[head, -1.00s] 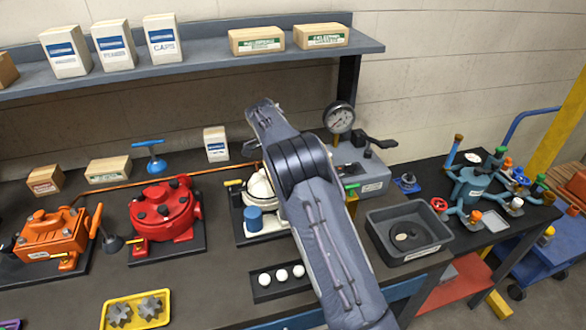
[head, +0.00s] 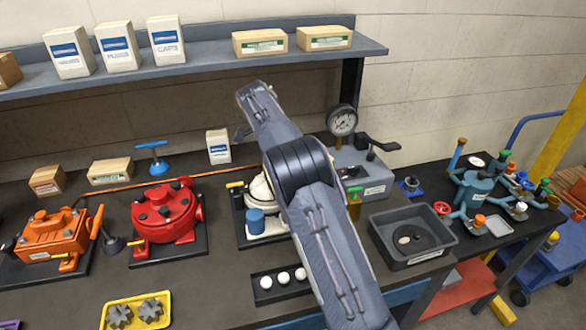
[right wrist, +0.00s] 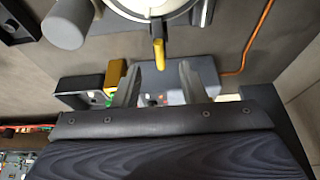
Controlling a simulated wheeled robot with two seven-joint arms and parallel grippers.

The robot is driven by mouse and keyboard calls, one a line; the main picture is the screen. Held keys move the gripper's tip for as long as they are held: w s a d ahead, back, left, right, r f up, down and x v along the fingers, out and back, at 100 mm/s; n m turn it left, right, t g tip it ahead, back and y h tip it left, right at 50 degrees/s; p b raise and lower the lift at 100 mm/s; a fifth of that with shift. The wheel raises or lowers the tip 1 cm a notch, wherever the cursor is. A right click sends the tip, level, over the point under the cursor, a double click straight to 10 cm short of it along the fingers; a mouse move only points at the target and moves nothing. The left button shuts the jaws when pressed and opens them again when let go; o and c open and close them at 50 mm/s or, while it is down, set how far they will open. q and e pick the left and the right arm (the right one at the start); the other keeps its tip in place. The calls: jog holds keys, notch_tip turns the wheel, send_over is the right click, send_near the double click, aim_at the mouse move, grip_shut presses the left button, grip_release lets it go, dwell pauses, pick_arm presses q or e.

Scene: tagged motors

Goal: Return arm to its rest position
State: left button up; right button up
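My right arm comes in from the bottom in the head view, crossing in front of the white unit with a blue cap (head: 256,221). Its far end is raised above the bench, and its gripper is hidden from the head camera. In the right wrist view my right gripper (right wrist: 160,85) has two grey fingers wide apart with nothing between them. A yellow handle (right wrist: 159,52) on a white round body shows beyond the fingertips. A red motor (head: 166,212) and an orange motor (head: 52,238) stand on dark plates to the left. My left gripper is out of view.
A grey bin (head: 383,243) with dark and light round parts sits right of the arm, near a pressure gauge (head: 342,121). A shelf (head: 200,80) with boxes runs behind. A yellow tray (head: 110,326) and a white-ball holder (head: 262,296) lie in front.

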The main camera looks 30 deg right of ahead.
jog(key=shift+v, duration=0.95)
jog(key=s+r+n+t+y, duration=0.1)
jog(key=s+r+n+y, duration=0.25)
jog(key=s, duration=0.55)
jog(key=s+r+n+t+y, duration=0.2)
jog(key=s+n, duration=0.2)
jog(key=s, duration=0.4)
jog(key=s+a+f+n+t+y, duration=0.1)
jog(key=s+a+n, duration=0.4)
jog(key=s, duration=0.5)
jog(key=s+a+f+n+t+y, duration=0.1)
jog(key=s+a+f+n, duration=0.3)
jog(key=s, duration=0.7)
jog(key=a+n+t, duration=0.1)
jog(key=a+n, duration=0.1)
jog(key=a, duration=0.2)
jog(key=shift+s+t, duration=0.35)
jog(key=shift+t, duration=0.05)
jog(key=shift+a+f+n+y, duration=0.1)
jog(key=shift+f+n+y, duration=0.05)
jog(key=shift+n+y, duration=0.1)
